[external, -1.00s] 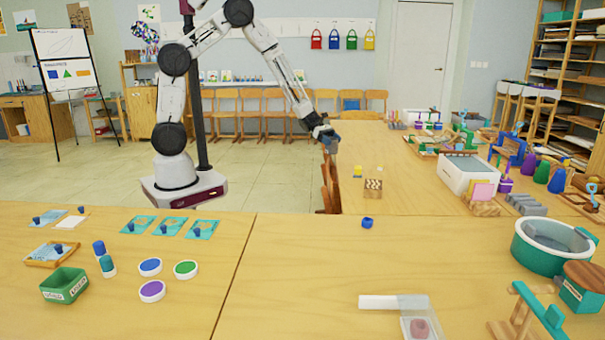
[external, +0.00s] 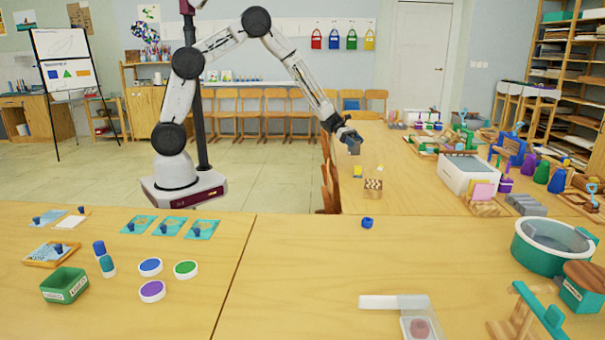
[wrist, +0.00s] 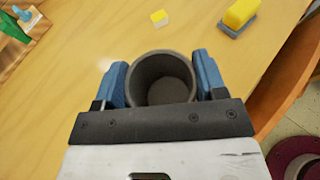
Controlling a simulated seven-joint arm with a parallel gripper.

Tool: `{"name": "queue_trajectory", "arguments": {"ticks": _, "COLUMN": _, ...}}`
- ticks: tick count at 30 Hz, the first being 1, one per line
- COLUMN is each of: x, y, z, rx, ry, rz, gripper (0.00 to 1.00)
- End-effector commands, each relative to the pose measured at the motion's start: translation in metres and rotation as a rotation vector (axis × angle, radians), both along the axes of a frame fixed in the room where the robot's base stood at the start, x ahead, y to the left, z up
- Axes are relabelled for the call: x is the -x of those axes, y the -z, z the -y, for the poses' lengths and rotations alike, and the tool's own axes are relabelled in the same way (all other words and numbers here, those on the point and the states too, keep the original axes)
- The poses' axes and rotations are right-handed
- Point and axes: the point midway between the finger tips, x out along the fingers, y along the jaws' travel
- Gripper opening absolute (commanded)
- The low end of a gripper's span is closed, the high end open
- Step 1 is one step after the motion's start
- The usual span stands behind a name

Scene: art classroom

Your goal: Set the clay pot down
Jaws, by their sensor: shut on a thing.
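The clay pot (wrist: 162,75) is a dark grey, open-topped, empty-looking cup in the wrist view. My gripper (wrist: 160,82) is shut on it, with one blue finger on each side. In the external view my gripper (external: 350,137) is over the near left part of the far table (external: 400,185), and the dark pot (external: 354,148) hangs just below the fingers. The pot looks roughly upright. The wrist view shows the wooden table top beyond it. I cannot tell the exact gap between the pot's base and the table.
A yellow block on a grey base (wrist: 238,16) and a small yellow-white cube (wrist: 159,18) lie on the table ahead of the pot. A checkered wooden block (external: 373,189) stands near the front edge. A chair (external: 329,180) is against the table's left side. Bare table lies around these.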

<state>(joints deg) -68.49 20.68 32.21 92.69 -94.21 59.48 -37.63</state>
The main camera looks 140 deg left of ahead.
Motion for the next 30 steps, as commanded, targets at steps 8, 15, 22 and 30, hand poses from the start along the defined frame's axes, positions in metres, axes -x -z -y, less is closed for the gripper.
{"name": "queue_trajectory", "arguments": {"ticks": 8, "x": -0.018, "y": 0.003, "z": -0.029, "rx": -0.001, "ry": 0.0, "rz": 0.001, "gripper": 0.37}}
{"name": "queue_trajectory", "arguments": {"ticks": 15, "x": -0.022, "y": 0.003, "z": -0.035, "rx": 0.0, "ry": -0.001, "rz": 0.001, "gripper": 0.37}}
{"name": "queue_trajectory", "arguments": {"ticks": 22, "x": -0.022, "y": 0.003, "z": -0.035, "rx": 0.0, "ry": -0.001, "rz": 0.001, "gripper": 0.37}}
{"name": "queue_trajectory", "arguments": {"ticks": 30, "x": -0.022, "y": 0.022, "z": -0.035, "rx": 0.002, "ry": -0.001, "rz": 0.0, "gripper": 0.37}}
